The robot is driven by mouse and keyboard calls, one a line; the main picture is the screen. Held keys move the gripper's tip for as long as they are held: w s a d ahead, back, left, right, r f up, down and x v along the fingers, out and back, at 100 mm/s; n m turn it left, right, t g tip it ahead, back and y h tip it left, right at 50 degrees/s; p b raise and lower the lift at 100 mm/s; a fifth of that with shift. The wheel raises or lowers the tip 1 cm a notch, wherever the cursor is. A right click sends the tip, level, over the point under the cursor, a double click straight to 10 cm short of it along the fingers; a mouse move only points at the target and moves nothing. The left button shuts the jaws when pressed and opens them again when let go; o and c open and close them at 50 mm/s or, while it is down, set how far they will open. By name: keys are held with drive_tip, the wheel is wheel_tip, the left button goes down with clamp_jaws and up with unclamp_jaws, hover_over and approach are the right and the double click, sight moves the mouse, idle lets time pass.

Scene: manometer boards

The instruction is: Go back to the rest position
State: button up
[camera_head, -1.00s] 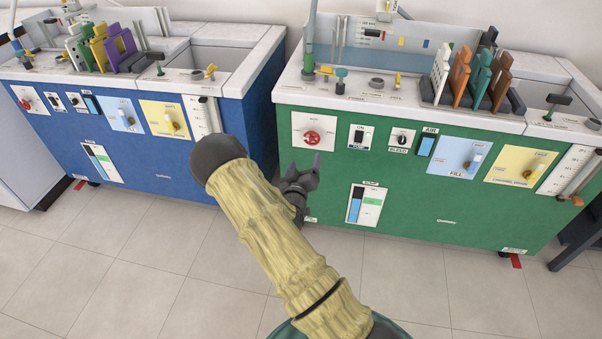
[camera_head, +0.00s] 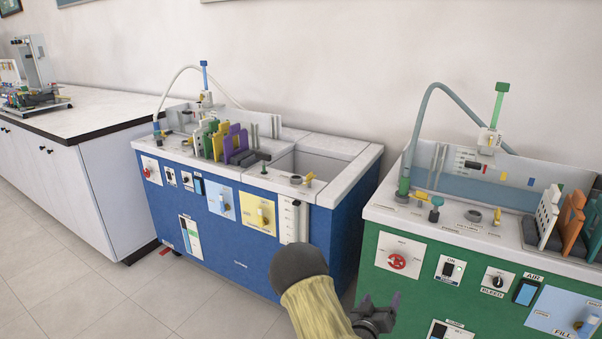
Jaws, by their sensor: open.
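My gripper (camera_head: 381,308) shows at the bottom, a little right of the middle, beside the yellow sleeve of my arm. Its fingers are apart and nothing shows between them. It is in front of the gap between the blue manometer board unit (camera_head: 225,243) and the green manometer board unit (camera_head: 415,290). It appears clear of both units. The rest of my arm is cut off by the bottom edge of the picture.
The blue unit carries several coloured plates, including a purple plate (camera_head: 236,145). The green unit carries orange plates (camera_head: 572,215) and a red knob (camera_head: 397,262). A white cabinet (camera_head: 100,182) stands at the left. Tiled floor (camera_head: 130,300) is free at the lower left.

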drive_tip(key=s+a+r+g+y, duration=0.3)
drive_tip(key=s+a+r+g, duration=0.1)
drive_tip(key=s, duration=0.4)
drive_tip(key=s+a+r+g+y, duration=0.3)
drive_tip(key=s+r+y, duration=0.1)
drive_tip(key=s, duration=0.4)
drive_tip(key=s+a+r+g+y, duration=0.3)
drive_tip(key=s+a+r+g, duration=0.1)
drive_tip(key=s, duration=0.3)
wheel_tip(320, 180, up, 27)
drive_tip(key=p, duration=2.7)
drive_tip(key=shift+s+n, duration=0.2)
drive_tip(key=shift+n, duration=0.1)
